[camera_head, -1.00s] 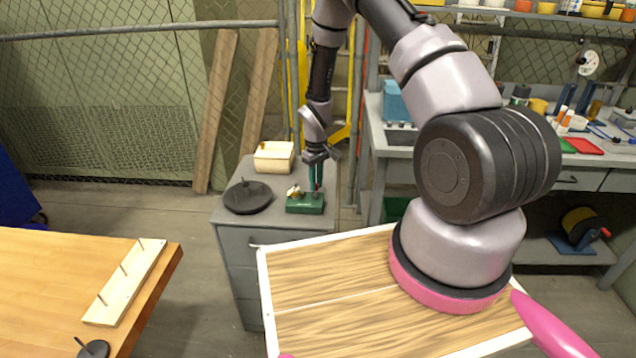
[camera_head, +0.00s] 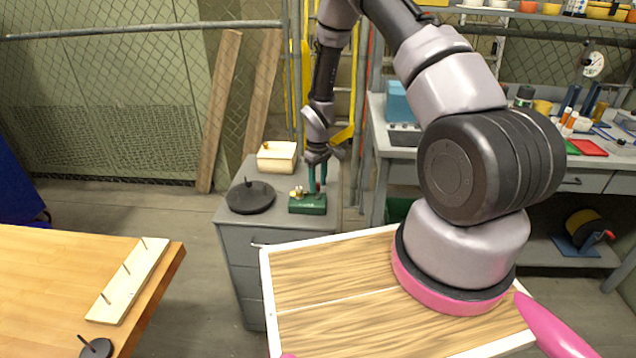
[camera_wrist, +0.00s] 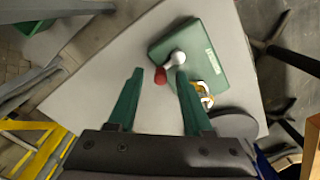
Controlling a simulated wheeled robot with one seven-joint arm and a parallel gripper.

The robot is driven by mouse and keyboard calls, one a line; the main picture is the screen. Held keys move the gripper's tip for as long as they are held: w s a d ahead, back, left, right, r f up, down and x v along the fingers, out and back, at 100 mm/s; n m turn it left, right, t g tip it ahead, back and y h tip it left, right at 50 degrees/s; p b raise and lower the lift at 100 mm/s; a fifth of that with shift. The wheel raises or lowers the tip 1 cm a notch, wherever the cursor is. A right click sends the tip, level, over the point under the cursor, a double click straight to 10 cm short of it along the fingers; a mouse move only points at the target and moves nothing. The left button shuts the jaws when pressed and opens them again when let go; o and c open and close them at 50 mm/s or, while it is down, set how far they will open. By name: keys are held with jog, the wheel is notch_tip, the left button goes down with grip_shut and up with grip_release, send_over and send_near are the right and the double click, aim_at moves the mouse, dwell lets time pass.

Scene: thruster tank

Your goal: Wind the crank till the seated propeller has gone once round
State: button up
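A green box (camera_head: 307,204) with a crank stands on the grey cabinet; it also shows in the wrist view (camera_wrist: 200,55). Its pale crank arm (camera_wrist: 175,61) ends in a red knob (camera_wrist: 160,76). A yellow and white propeller (camera_head: 297,192) sits at the box's left side, and in the wrist view (camera_wrist: 204,95) it is partly behind my right finger. My gripper (camera_head: 317,185) points down at the crank. In the wrist view its green fingers (camera_wrist: 159,74) are open, with the red knob between the tips and gaps on both sides.
On the same cabinet (camera_head: 275,222) stand a black disc (camera_head: 250,196) with a peg and a cream box (camera_head: 277,157). A wooden table with a pegged board (camera_head: 129,281) is at left. A workbench (camera_head: 405,150) is at right.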

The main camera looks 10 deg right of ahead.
notch_tip(320, 180, up, 11)
dwell(0.7)
jog(key=shift+f, duration=0.1)
jog(key=s+d+r+m+t, duration=0.2)
jog(key=s+r+m, duration=0.15)
jog(key=r, duration=1.05)
jog(key=s+d+r+m+t, duration=0.15)
jog(key=s+r, duration=0.35)
jog(key=r, duration=0.9)
jog(key=s+r+m+t+y, duration=0.1)
jog(key=s+r+m+t, duration=0.1)
jog(key=s+r, duration=0.4)
jog(key=s+d+r+m+t+y, duration=0.1)
jog(key=s+r+m, duration=0.2)
jog(key=s, duration=0.9)
notch_tip(320, 180, up, 3)
jog(key=shift+s+d+m+t, duration=0.2)
jog(key=shift+s+m+t, duration=0.15)
jog(key=shift+s+m, duration=0.05)
